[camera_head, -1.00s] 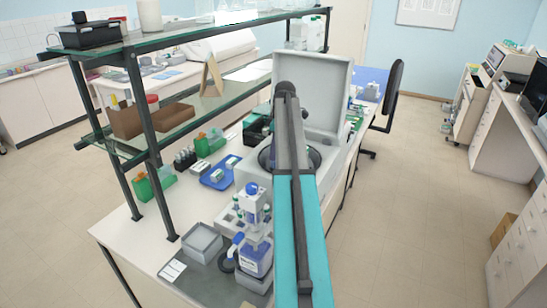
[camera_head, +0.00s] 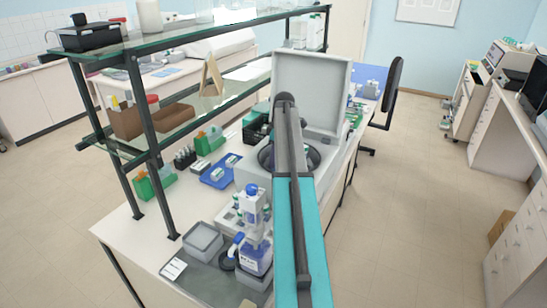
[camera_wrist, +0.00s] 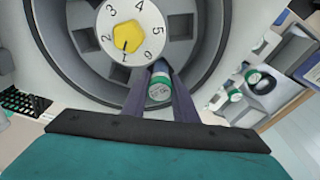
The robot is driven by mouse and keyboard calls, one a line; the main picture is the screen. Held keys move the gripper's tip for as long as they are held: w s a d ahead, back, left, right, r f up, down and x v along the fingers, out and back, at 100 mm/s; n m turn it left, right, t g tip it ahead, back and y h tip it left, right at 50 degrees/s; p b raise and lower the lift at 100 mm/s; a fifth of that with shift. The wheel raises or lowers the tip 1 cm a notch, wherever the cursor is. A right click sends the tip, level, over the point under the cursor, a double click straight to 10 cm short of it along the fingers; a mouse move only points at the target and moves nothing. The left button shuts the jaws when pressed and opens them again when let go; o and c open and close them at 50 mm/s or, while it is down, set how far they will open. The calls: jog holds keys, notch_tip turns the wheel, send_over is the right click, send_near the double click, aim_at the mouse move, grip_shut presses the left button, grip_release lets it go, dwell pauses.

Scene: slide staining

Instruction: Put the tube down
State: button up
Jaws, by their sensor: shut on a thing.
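The tube (camera_wrist: 160,88) shows its green-rimmed, pale cap in the wrist view. My gripper (camera_wrist: 160,80) is shut on it, with a dark finger on each side. The rotor has numbered positions, dark square slots and a yellow centre knob (camera_wrist: 127,37). How deep the tube's lower end sits is hidden. In the head view the centrifuge (camera_head: 253,176) stands on the bench with its lid (camera_head: 312,85) open. My arm covers the gripper and tube there.
A rack (camera_wrist: 266,90) with green-capped tubes stands right of the centrifuge in the wrist view. A glass shelf (camera_head: 205,33) stands at left.

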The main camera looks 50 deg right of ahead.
jog(key=shift+f, duration=0.45)
jog(key=o, duration=1.1)
jog(key=shift+c, duration=0.2)
jog(key=shift+r, duration=0.1)
jog(key=shift+r, duration=0.4)
jog(key=r+b, duration=0.1)
jog(key=r, duration=0.2)
jog(key=r+b, duration=0.2)
jog(key=r, duration=0.1)
jog(key=s+d+r+b, duration=0.1)
jog(key=r+b, duration=0.1)
jog(key=r, duration=0.2)
jog(key=shift+s, duration=0.1)
jog(key=shift+s+r, duration=0.15)
jog(key=shift+r, duration=0.75)
